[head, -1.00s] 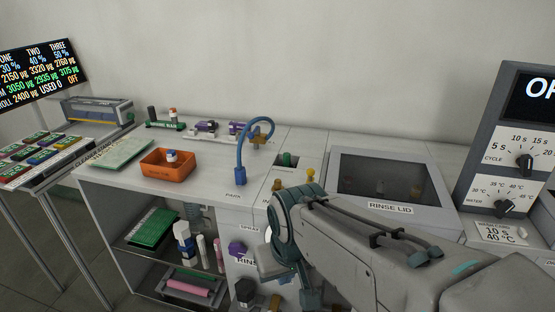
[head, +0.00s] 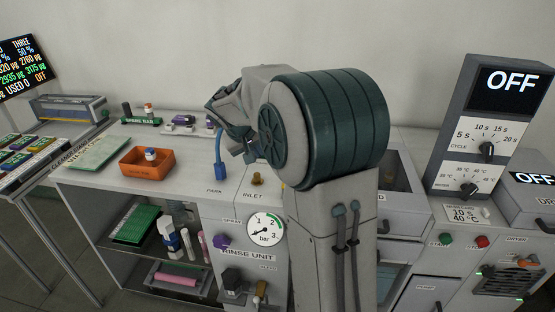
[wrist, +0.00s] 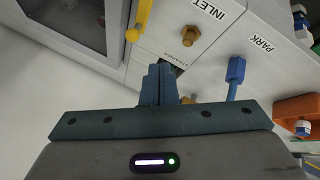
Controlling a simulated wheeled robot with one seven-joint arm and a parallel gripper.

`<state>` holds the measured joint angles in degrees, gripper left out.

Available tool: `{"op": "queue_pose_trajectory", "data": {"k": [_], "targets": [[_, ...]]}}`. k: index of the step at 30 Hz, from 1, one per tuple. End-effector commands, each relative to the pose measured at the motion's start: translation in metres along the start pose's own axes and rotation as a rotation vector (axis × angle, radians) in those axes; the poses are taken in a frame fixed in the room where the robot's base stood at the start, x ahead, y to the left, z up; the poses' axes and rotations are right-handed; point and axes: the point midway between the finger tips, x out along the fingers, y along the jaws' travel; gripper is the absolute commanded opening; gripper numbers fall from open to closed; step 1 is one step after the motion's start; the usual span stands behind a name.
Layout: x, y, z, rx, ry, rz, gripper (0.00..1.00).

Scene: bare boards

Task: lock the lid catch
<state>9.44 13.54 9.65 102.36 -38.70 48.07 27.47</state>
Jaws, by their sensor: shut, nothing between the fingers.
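The rinse lid (head: 400,172) lies flat on the unit in the head view, mostly hidden behind my arm. Its frame and dark window also show in the wrist view (wrist: 72,18). A yellow lever-like part (wrist: 140,20), which looks like the lid catch, stands beside the lid's edge in the wrist view. In the head view my arm hides it. My gripper (wrist: 160,72) is shut and empty, its fingertips below and right of the yellow part, apart from it in the picture. In the head view my gripper (head: 248,152) is partly hidden by my arm.
The brass inlet fitting (wrist: 190,35) and the blue hose plug (wrist: 235,72) at PARK stand close to the fingers. An orange tray (head: 146,166) sits further left. The control tower (head: 492,125) with an OFF display rises at the right.

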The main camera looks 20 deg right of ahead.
Motion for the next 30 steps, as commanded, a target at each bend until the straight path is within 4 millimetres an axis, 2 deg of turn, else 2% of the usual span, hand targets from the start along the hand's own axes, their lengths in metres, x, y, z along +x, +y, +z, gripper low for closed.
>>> {"op": "queue_pose_trajectory", "data": {"k": [9,14,28,30], "targets": [[0.001,0.000,0.000,-0.001,0.000,0.000,0.00],[0.012,0.000,0.000,-0.003,-0.003,0.001,0.00],[0.103,0.000,0.001,-0.003,-0.004,-0.001,0.00],[0.106,0.014,0.001,0.002,-0.003,0.001,0.00]]}}
